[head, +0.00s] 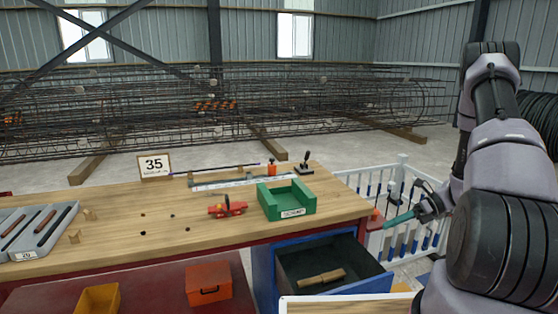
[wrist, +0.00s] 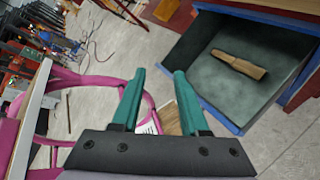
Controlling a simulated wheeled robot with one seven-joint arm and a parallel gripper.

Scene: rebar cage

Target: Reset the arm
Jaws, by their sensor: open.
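My arm stands at the right of the head view, with my gripper (head: 398,219) to the right of the workbench (head: 130,232), beyond the open drawer and in front of the white railing. In the wrist view my gripper (wrist: 157,92) shows two teal fingers spread apart with nothing between them. A wooden piece (wrist: 239,64) lies inside the drawer.
A white railing (head: 375,178) stands right of the bench. Rebar cages (head: 210,110) lie behind. A pink ring-shaped frame (wrist: 98,82) is near the fingers.

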